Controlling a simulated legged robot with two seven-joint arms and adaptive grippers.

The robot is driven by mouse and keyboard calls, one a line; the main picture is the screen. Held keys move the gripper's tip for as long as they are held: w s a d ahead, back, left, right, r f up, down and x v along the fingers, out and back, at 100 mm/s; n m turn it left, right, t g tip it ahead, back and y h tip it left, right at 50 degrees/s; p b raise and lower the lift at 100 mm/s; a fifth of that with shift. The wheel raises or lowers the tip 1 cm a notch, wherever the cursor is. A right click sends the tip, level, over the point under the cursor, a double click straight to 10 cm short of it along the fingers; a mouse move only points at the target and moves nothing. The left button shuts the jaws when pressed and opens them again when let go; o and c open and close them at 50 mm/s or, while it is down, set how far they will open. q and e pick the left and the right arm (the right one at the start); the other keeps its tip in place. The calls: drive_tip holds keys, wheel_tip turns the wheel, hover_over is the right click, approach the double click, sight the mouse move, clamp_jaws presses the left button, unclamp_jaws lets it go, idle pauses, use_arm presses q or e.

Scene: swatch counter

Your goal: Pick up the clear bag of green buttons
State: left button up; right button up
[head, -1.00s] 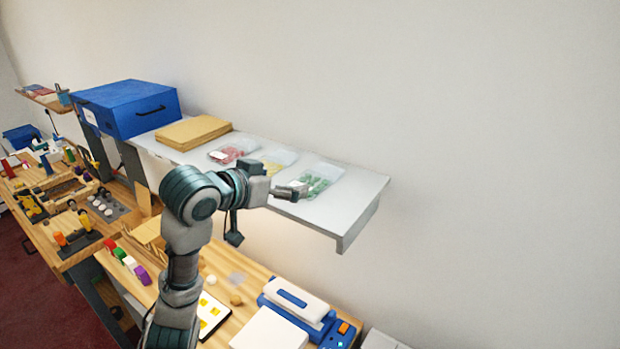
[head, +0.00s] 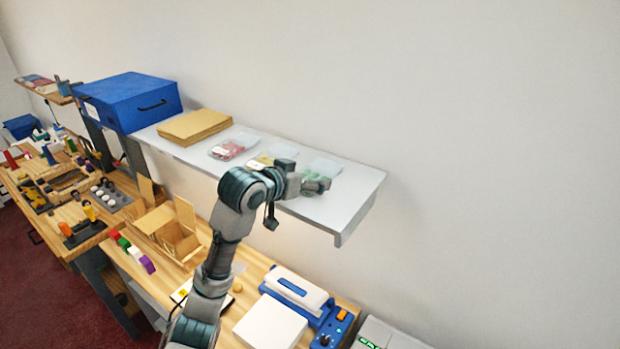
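The clear bag of green buttons (head: 325,170) lies on the grey shelf (head: 353,192), the rightmost of three clear bags. My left gripper (head: 318,186) is at the near side of this bag and covers part of it. Whether the fingers touch the bag, or are open or shut, I cannot tell. A clear bag of yellow buttons (head: 266,157) lies to its left, partly hidden by my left arm. A clear bag of red buttons (head: 230,149) lies further left. My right gripper is not in view.
A brown cardboard stack (head: 195,127) and a blue box (head: 128,102) stand on the shelf's left part. Below are an open carton (head: 172,236), a blue and white device (head: 300,290) and a white block (head: 270,325). The shelf's right end is clear.

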use_arm(q)
drive_tip(key=c, duration=0.8)
drive_tip(key=shift+c, duration=0.2)
